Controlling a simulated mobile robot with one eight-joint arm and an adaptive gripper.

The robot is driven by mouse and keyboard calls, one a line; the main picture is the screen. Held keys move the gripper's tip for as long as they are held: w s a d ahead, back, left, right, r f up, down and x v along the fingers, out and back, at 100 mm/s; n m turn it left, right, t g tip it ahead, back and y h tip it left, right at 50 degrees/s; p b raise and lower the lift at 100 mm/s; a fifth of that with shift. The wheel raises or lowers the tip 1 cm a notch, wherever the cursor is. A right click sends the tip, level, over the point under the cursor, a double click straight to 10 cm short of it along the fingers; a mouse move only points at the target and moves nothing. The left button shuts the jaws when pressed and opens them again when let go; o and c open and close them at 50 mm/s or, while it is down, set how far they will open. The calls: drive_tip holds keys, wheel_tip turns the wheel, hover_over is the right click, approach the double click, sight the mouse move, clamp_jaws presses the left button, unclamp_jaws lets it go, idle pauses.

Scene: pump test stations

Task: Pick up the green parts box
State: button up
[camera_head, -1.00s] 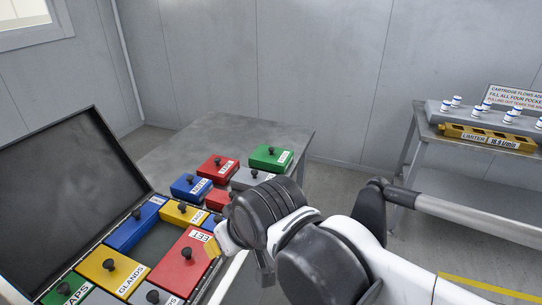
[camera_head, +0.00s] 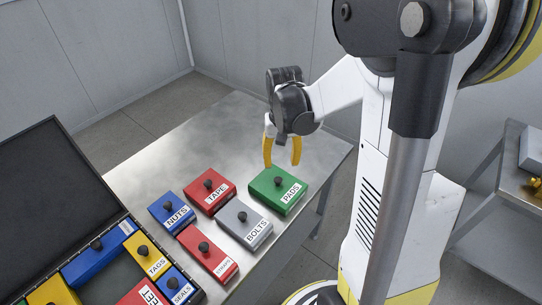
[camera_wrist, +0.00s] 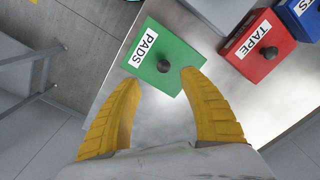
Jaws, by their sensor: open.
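The green parts box (camera_head: 278,191), labelled PADS with a black knob on its lid, sits on the metal table near its right edge. In the wrist view the green box (camera_wrist: 170,50) lies just beyond the fingertips, its knob roughly between and ahead of them. My gripper (camera_head: 282,163) is open and empty, with yellow fingers pointing down above the box's far edge. In the wrist view the two yellow fingers of my gripper (camera_wrist: 175,75) are spread apart; they seem to hold nothing.
Beside the green box stand a grey BOLTS box (camera_head: 243,224), a red TAPE box (camera_head: 211,191), a blue NUTS box (camera_head: 173,212) and another red box (camera_head: 207,253). An open case (camera_head: 100,262) with more boxes lies at left. The table's (camera_head: 235,130) far part is clear.

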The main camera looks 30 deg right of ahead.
sight(278, 179)
drive_tip(key=f, duration=0.1)
drive_tip(key=f+b, duration=0.1)
drive_tip(key=f, duration=0.2)
drive_tip(key=shift+s+a+f+b, duration=0.1)
drive_tip(key=shift+a+f+b, duration=0.15)
drive_tip(key=shift+b, duration=0.15)
drive_tip(key=f+b, duration=0.1)
drive_tip(key=f, duration=0.1)
drive_tip(key=f+b, duration=0.1)
drive_tip(key=f, duration=0.1)
drive_tip(key=w+f+b, duration=0.1)
drive_tip(key=f, duration=0.1)
drive_tip(key=shift+f, duration=0.1)
drive_tip(key=shift+s, duration=0.1)
clamp_jaws()
